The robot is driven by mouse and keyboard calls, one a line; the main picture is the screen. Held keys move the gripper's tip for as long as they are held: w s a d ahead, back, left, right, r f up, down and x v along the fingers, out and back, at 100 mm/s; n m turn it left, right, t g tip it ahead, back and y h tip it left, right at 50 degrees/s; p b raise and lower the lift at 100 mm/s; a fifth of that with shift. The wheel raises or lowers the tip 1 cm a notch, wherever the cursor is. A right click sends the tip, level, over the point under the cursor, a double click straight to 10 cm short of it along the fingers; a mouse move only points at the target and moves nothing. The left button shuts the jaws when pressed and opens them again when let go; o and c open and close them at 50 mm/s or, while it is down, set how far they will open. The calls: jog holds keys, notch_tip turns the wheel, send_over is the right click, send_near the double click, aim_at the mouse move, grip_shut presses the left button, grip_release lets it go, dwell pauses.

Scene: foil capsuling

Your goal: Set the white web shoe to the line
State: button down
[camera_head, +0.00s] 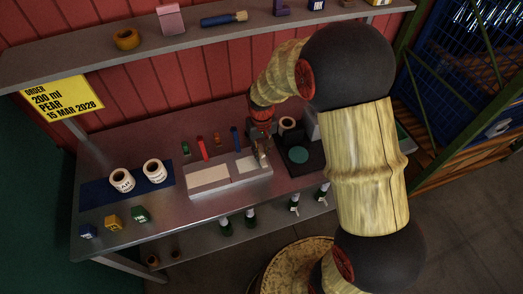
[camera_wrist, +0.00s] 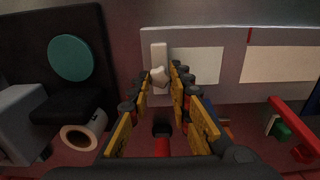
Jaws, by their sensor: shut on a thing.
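The white web shoe (camera_wrist: 159,76) is a small pale block between my fingertips in the wrist view, at the lower part of a white upright strip on the grey fixture. My gripper (camera_wrist: 160,78) is shut on it, with yellow and dark fingers on either side. In the head view my gripper (camera_head: 262,152) is low over the right end of the grey fixture (camera_head: 227,185); the shoe is too small to make out there. Pale panels (camera_wrist: 198,65) lie in the fixture beside the shoe. A short red mark (camera_wrist: 249,36) shows on the fixture between two panels.
A black unit with a teal disc (camera_head: 299,155) stands right of the fixture, a white roll (camera_head: 287,124) behind it. Coloured stamps, including a red one (camera_head: 202,148), stand behind the fixture. Two labelled rolls (camera_head: 122,180) sit on a blue mat at left.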

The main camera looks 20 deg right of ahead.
aim_at(251, 163)
dwell(0.3)
jog(key=shift+a, duration=2.05)
jog(key=shift+d, duration=0.1)
jog(key=c, duration=1.7)
grip_release()
jog(key=shift+a, duration=0.2)
jog(key=shift+o, duration=0.4)
notch_tip(251, 163, up, 12)
